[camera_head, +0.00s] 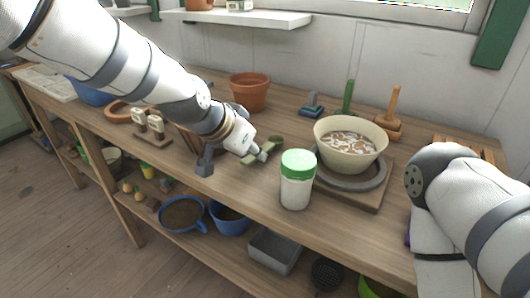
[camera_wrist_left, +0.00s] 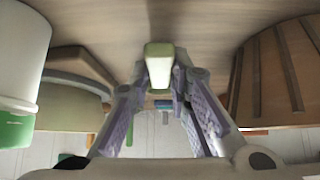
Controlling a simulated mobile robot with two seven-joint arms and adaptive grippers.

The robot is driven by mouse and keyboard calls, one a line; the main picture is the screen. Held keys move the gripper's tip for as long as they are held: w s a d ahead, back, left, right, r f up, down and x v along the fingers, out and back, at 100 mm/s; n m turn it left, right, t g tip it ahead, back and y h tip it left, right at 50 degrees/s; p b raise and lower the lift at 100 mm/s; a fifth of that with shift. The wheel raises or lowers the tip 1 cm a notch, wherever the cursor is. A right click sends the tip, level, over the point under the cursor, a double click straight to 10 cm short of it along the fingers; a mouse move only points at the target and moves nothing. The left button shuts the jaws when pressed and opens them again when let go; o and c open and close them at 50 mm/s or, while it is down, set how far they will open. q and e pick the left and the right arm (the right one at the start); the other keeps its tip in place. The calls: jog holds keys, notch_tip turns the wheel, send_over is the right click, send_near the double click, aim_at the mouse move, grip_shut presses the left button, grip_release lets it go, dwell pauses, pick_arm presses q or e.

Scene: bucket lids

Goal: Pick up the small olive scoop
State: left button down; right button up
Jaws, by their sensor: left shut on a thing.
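The small olive scoop (camera_head: 276,141) is at the tip of my left gripper (camera_head: 260,154), just above the wooden bench, behind and left of the green-lidded jar. In the left wrist view the scoop (camera_wrist_left: 158,50) shows as a short olive and pale piece between the two fingers (camera_wrist_left: 160,95). The left gripper is shut on it. The fingers hide part of the scoop, and I cannot tell clearly whether it touches the bench. My right arm comes in at the right edge, but its gripper does not show.
A white jar with a green lid (camera_head: 297,178) stands close to the left gripper. A cream bowl (camera_head: 350,150) sits on a round grey base to the right. A terracotta pot (camera_head: 250,92) stands behind. Small wooden-handled tools (camera_head: 391,115) stand at the back right.

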pick_arm(q)
notch_tip(320, 180, up, 6)
jog(key=shift+r+p, duration=0.25)
jog(key=shift+p, duration=0.4)
pick_arm(e)
jog(key=shift+w+r+t, duration=0.4)
jog(key=shift+w+r, duration=0.65)
jog(key=shift+w, duration=0.05)
pick_arm(q)
jog(key=shift+f, duration=0.1)
